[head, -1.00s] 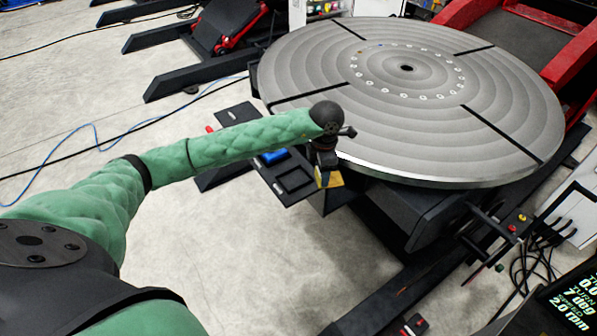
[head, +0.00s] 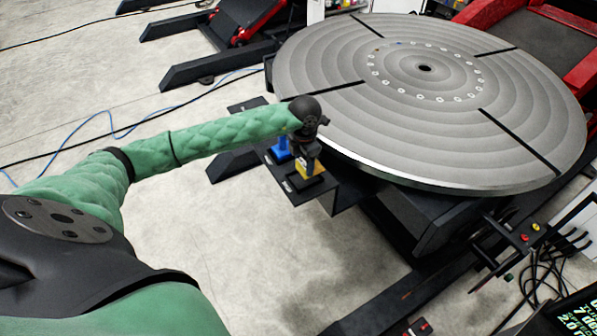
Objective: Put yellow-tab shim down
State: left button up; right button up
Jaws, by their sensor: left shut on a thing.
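The yellow-tab shim (head: 310,170) is a small piece with a yellow face, held below my left gripper (head: 310,160). My left gripper is shut on it. The shim is at the dark shelf (head: 345,195) beside the turntable, over or in the front square recess; I cannot tell whether it touches the bottom. A blue piece (head: 281,150) stands just behind it on the same shelf. My left wrist hides part of the gripper from above. My right gripper is not in view.
The large round grey turntable (head: 430,110) lies close to the right of my left gripper, its rim higher than the shelf. A control box with buttons (head: 525,235) and cables is at the lower right. Open concrete floor lies left.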

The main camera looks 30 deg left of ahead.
aim_at(298, 170)
pick_arm(q)
jog(key=shift+s+a+f, duration=0.25)
jog(key=shift+a+f, duration=0.3)
jog(key=shift+a, duration=0.25)
jog(key=shift+a+f, duration=0.1)
jog(key=shift+f, duration=0.25)
notch_tip(298, 170, down, 3)
jog(key=shift+f+b, duration=0.1)
jog(key=shift+b, duration=0.2)
jog(key=shift+f, duration=0.2)
jog(key=o, duration=1)
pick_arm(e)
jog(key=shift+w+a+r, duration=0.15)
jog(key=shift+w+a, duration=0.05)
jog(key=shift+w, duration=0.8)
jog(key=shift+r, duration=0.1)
